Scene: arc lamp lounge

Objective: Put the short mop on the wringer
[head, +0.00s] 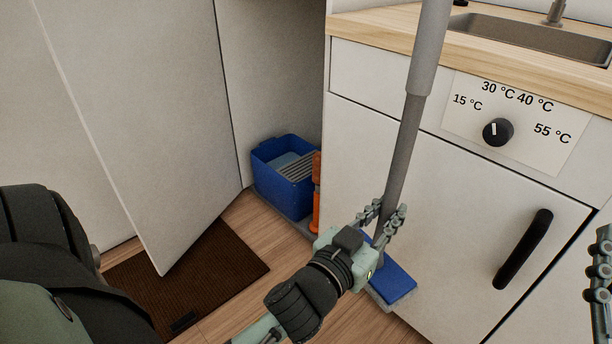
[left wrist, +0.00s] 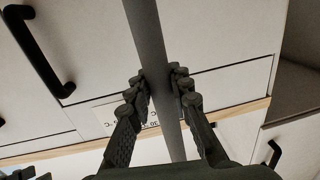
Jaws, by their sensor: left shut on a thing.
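The mop has a grey pole (head: 404,140) that runs up out of the head view and a flat blue head (head: 388,278) low beside the cabinet. Whether the head touches the floor I cannot tell. My left gripper (head: 390,212) is shut on the lower pole, which also passes between its fingers (left wrist: 160,76) in the left wrist view (left wrist: 150,35). The wringer, a ribbed grey grate (head: 299,166), sits in a blue bucket (head: 284,194) in the corner, left of and beyond the mop. My right gripper (head: 602,268) is cut off by the right edge.
An orange upright thing (head: 316,195) stands beside the bucket, between it and the mop. A white cabinet (head: 450,190) with a black handle (head: 523,248) and a dial (head: 497,132) is on the right. A white panel (head: 140,130) and brown mat (head: 235,258) are left.

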